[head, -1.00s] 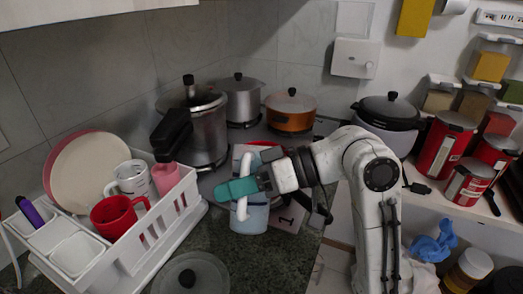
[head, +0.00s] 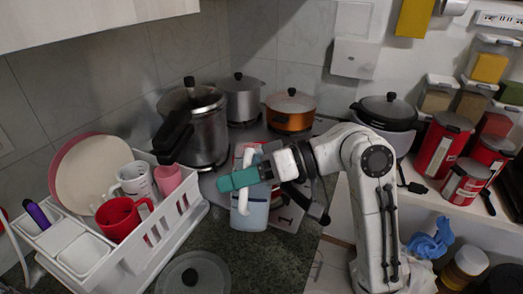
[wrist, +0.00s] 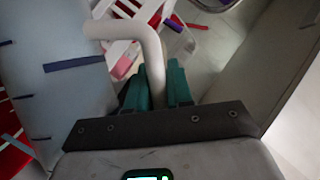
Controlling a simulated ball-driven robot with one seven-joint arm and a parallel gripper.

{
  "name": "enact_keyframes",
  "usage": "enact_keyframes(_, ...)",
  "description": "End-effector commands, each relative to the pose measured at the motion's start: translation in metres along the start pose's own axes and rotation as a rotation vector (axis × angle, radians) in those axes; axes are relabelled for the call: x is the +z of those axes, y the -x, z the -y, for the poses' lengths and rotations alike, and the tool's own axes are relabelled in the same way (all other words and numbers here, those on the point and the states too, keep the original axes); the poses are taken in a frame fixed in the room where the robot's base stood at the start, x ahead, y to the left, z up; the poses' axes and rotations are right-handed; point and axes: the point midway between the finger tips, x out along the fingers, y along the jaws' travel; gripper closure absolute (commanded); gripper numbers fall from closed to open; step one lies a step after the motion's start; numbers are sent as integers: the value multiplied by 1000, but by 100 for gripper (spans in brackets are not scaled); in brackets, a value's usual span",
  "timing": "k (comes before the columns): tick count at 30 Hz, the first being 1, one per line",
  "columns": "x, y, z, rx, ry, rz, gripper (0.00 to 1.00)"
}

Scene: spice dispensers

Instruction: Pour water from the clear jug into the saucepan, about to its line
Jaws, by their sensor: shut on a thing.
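The jug (head: 257,214) is pale blue and translucent with a white handle (head: 244,198). It looks upright near the front of the counter. My gripper (head: 238,180), with teal fingers, is shut on the handle. In the wrist view, the fingers (wrist: 157,85) close around the white handle, and the jug's wall (wrist: 70,105) fills the left, with a blue strip and short dark marks. I cannot tell the water level. Lidded pots stand behind: a steel pot (head: 243,101) and a copper-coloured pot (head: 291,115). I cannot tell which vessel is the saucepan, and no fill line shows.
A white dish rack (head: 135,258) with plates and mugs stands left of the jug. A large steel cooker (head: 207,135) stands behind it. A glass lid (head: 205,277) with a black knob is at the front. A rice cooker (head: 388,125) and red canisters (head: 443,145) are right.

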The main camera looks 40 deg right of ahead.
Motion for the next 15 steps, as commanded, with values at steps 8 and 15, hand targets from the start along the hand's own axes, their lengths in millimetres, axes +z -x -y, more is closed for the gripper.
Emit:
enact_keyframes(8,-5,2,2,-9,-22,-2,100)
enact_keyframes(15,-8,4,2,-21,-49,-2,100)
